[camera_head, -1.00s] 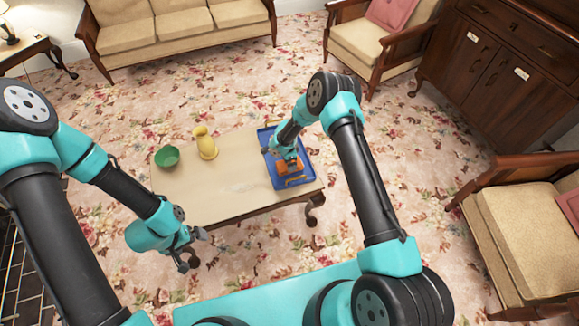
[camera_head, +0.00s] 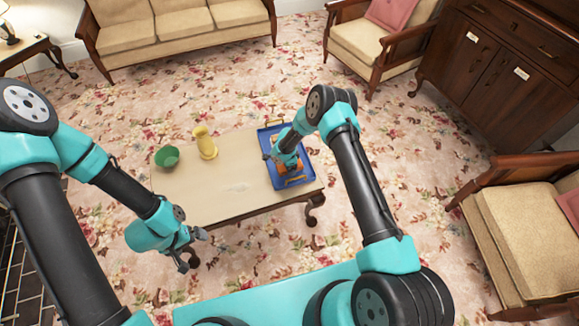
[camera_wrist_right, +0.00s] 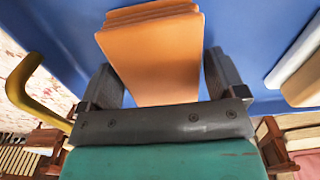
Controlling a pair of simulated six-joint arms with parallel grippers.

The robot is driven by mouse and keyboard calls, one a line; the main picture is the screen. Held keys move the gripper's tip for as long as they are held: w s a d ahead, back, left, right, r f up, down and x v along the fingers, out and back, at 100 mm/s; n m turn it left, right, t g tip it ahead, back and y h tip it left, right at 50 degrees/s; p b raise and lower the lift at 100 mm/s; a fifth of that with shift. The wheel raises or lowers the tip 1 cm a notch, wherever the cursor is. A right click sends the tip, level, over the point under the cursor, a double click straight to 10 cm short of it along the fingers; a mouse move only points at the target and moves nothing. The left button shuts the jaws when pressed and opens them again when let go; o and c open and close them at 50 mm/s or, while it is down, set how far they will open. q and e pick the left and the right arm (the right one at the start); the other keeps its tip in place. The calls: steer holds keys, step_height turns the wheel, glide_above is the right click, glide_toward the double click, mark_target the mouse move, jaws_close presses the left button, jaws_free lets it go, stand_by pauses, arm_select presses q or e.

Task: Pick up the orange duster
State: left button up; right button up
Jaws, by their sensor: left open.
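The orange duster (camera_head: 297,168) lies in the blue tray (camera_head: 303,160) on the coffee table, mostly hidden by my right gripper in the head view. In the right wrist view the duster (camera_wrist_right: 158,55) shows as an orange block between the two fingers of my right gripper (camera_wrist_right: 165,80). One finger is on each side of it, spread about as wide as the block. I cannot tell whether they press on it. My left gripper (camera_head: 193,250) is open and empty off the table's front left edge.
A yellow vase (camera_head: 206,148) and a green bowl (camera_head: 167,157) stand at the table's back left. The table (camera_head: 225,190) is clear in the middle. The tray has a yellow handle (camera_wrist_right: 28,85), and a pale item (camera_wrist_right: 298,75) lies right of the duster.

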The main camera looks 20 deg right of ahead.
steer(key=c, duration=0.8)
step_height(320, 180, up, 10)
stand_by(0.4)
